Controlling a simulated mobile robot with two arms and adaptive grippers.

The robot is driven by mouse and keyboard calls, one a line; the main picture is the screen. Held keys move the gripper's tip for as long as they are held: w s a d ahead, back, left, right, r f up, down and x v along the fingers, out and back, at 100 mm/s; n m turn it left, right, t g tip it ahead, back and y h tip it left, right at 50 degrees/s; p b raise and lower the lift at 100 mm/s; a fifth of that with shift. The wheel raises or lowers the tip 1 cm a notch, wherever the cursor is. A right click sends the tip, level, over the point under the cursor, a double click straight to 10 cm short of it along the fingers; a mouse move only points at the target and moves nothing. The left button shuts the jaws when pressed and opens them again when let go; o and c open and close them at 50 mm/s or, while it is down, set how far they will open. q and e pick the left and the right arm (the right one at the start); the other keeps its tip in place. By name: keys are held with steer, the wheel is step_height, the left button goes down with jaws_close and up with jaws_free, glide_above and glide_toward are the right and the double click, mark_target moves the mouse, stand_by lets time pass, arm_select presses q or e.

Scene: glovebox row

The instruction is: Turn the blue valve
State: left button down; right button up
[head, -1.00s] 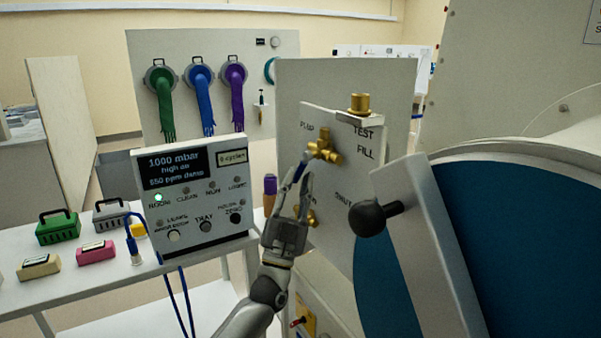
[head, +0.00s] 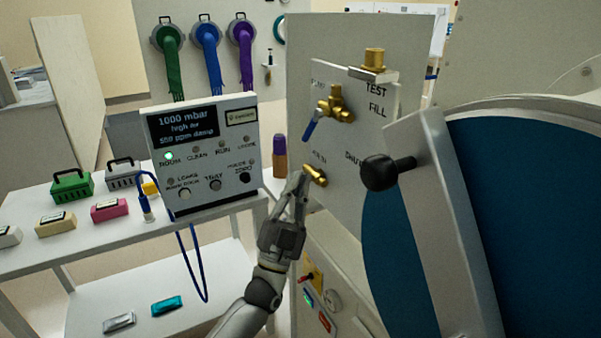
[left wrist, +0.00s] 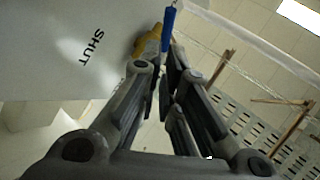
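The blue valve is a brass fitting (head: 338,105) on the light panel, with a blue lever (head: 313,128) that slants down and slightly left. The lever also shows in the left wrist view (left wrist: 169,28), beyond my fingertips. A second brass fitting (head: 315,176) sits lower on the panel. My left gripper (head: 299,180) is below the blue lever, its tips beside or in front of the lower fitting; touch cannot be told. In the left wrist view its fingers (left wrist: 163,72) stand a narrow gap apart, with nothing held. My right gripper is not in view.
A black knob (head: 381,173) on a grey bar juts out right of the panel, before a large blue round door (head: 530,220). A control box (head: 205,155) stands on the white table at left, with a blue cable hanging. Panel labels include TEST, FILL and SHUT.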

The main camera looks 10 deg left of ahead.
mark_target(312, 126)
arm_select(q)
steer(key=s+m+g+p, duration=0.3)
steer(key=s+m+g, duration=0.35)
steer(key=m, duration=1.15)
steer(key=w+d+r+p, duration=0.2)
steer(key=w+r+p, duration=0.2)
steer(key=w, duration=0.7)
steer(key=shift+r+h, duration=0.3)
steer(key=shift+r, duration=0.4)
steer(key=shift+w, duration=0.1)
